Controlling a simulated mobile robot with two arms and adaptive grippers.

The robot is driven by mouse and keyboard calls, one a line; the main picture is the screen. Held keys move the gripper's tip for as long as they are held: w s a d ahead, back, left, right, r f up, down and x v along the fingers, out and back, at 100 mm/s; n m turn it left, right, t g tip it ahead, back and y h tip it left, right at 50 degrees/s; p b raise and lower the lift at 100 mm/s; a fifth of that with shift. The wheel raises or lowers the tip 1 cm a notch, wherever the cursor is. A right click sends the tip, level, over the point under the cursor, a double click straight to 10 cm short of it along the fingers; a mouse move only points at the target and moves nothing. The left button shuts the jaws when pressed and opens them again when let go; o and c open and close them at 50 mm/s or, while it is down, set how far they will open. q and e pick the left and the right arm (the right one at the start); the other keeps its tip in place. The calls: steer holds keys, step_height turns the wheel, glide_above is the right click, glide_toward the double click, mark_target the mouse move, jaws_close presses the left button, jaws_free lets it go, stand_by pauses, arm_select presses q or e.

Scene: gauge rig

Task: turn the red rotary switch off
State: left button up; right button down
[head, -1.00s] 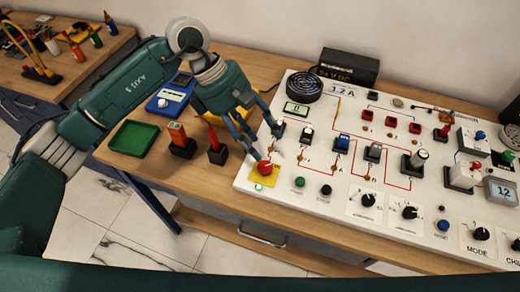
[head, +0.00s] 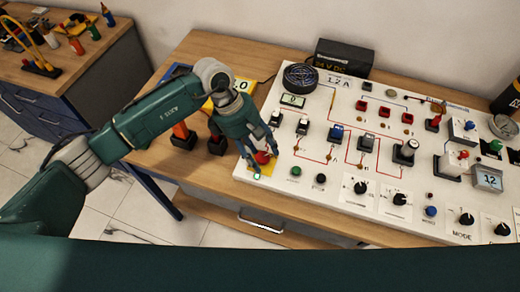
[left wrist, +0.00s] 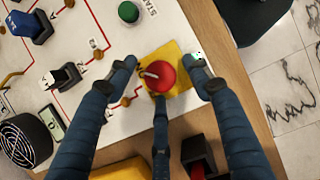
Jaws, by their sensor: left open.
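The red rotary switch (head: 262,157) is a round red knob on a yellow plate at the near left corner of the white panel. In the left wrist view the red knob (left wrist: 164,79) has a pale pointer line toward its left side. My left gripper (head: 263,150) is open, with its fingers pointing down at the knob. In the left wrist view the left gripper's fingers (left wrist: 163,72) stand on either side of the knob, a third finger just below it. Gaps show at both sides; I cannot tell whether the third finger touches. My right gripper is not in view.
The white panel (head: 330,178) carries several other knobs, switches and buttons right of the red switch. A small green-lit indicator (head: 257,177) sits by the yellow plate.

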arm_select(q)
steer(key=c, duration=1.1)
steer(key=shift+c, duration=0.4)
